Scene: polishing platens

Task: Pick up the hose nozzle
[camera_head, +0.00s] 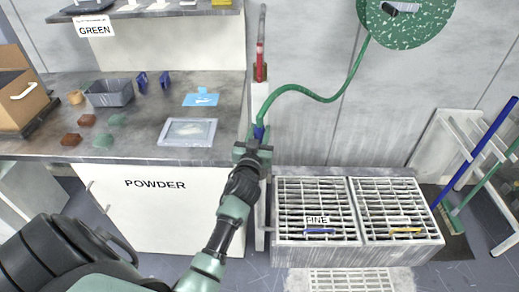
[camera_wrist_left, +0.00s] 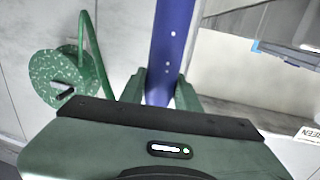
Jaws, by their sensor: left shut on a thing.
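The blue hose nozzle (camera_head: 259,132) is at the end of the green hose (camera_head: 300,90), beside the right end of the counter. My left gripper (camera_head: 253,147) is shut on the nozzle, and its jaws hide part of it. In the left wrist view the blue nozzle (camera_wrist_left: 172,45) stands between the two green fingers of my gripper (camera_wrist_left: 162,88). The hose runs up to a speckled green reel (camera_head: 408,22), which also shows in the left wrist view (camera_wrist_left: 45,75). My right gripper is not in view.
The counter (camera_head: 215,128) at left holds a grey bin (camera_head: 109,94), a tray (camera_head: 187,132), blue items and brown and green lumps. Two metal grates (camera_head: 315,212) lie at right of my arm. A red-and-grey tube (camera_head: 260,62) stands behind the nozzle. Brooms (camera_head: 486,143) lean at far right.

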